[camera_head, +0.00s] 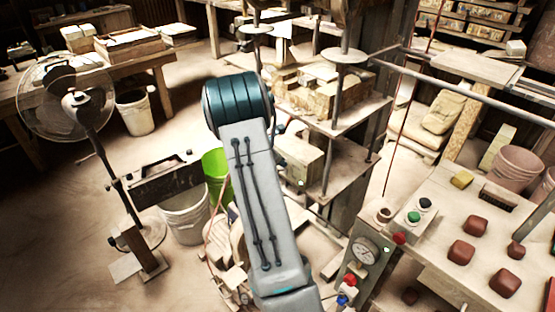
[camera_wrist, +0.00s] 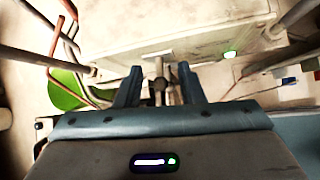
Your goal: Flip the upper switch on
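In the wrist view my gripper (camera_wrist: 160,75) is open, its two blue-grey fingers apart. A small metal switch lever (camera_wrist: 159,88) with a crosspiece shows between the fingers. I cannot tell whether either finger touches it. My arm hides the gripper and the lever there.
A green bin (camera_head: 215,163) and a white bucket (camera_head: 186,216) stand left of my arm; the green bin also shows in the wrist view (camera_wrist: 64,92). A gauge panel (camera_head: 366,251) and a table with red blocks (camera_head: 461,252) are at right. Rods and hoses flank the gripper.

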